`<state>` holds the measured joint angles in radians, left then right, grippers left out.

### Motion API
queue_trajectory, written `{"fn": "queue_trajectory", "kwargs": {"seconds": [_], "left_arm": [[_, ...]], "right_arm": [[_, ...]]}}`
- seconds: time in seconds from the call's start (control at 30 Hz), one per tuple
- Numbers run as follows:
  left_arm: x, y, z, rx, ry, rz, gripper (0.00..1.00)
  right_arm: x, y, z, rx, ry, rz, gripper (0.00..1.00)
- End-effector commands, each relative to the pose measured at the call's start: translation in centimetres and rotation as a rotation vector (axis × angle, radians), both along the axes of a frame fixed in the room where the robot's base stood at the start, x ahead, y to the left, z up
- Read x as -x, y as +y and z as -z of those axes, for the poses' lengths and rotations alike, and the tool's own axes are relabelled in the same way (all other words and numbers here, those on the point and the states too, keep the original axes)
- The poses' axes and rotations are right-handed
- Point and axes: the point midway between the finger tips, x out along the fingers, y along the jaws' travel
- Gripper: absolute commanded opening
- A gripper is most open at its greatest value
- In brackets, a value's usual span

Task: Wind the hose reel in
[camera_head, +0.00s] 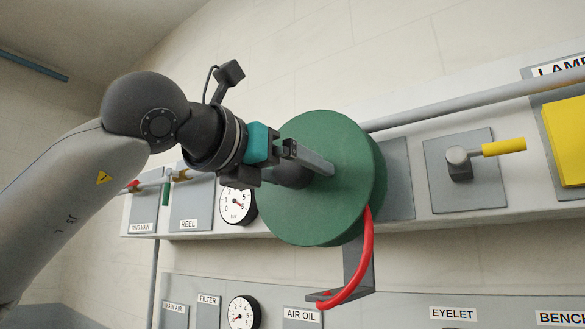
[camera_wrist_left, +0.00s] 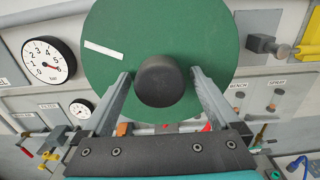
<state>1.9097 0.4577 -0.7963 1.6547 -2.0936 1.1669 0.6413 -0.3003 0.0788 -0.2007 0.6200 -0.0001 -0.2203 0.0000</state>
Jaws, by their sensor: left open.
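The hose reel is a green disc (camera_head: 340,205) on the wall panel, and it fills the upper middle of the left wrist view (camera_wrist_left: 115,50). A red hose (camera_head: 366,258) hangs from its right side and curves down to a grey bracket (camera_head: 362,270). A dark round crank knob (camera_wrist_left: 162,82) stands out from the reel's face; in the head view it is partly hidden behind my gripper. My left gripper (camera_head: 308,165) is open, with its fingers (camera_wrist_left: 162,88) on either side of the knob and a gap showing on each side. My right gripper is not in view.
A pressure gauge (camera_head: 238,205) and valves labelled RING MAIN and REEL (camera_head: 189,224) are left of the reel. A yellow-handled lever (camera_head: 503,147) and a yellow box (camera_head: 568,138) are to the right. A grey pipe (camera_head: 470,105) runs along the panel's top.

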Motion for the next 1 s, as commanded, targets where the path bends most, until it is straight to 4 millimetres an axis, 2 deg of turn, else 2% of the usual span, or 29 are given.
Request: {"fn": "queue_trajectory", "kwargs": {"seconds": [0.07,0.87,1.0], "left_arm": [[0.01,0.02,0.01,0.000,0.000,0.000,0.91],[0.06,0.06,-0.06,0.001,-0.001,0.000,0.01],[0.06,0.07,-0.07,0.001,-0.001,0.000,0.00]], "right_arm": [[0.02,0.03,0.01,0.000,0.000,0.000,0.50],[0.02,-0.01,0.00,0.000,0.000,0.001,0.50],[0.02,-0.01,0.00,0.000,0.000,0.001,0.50]]}}
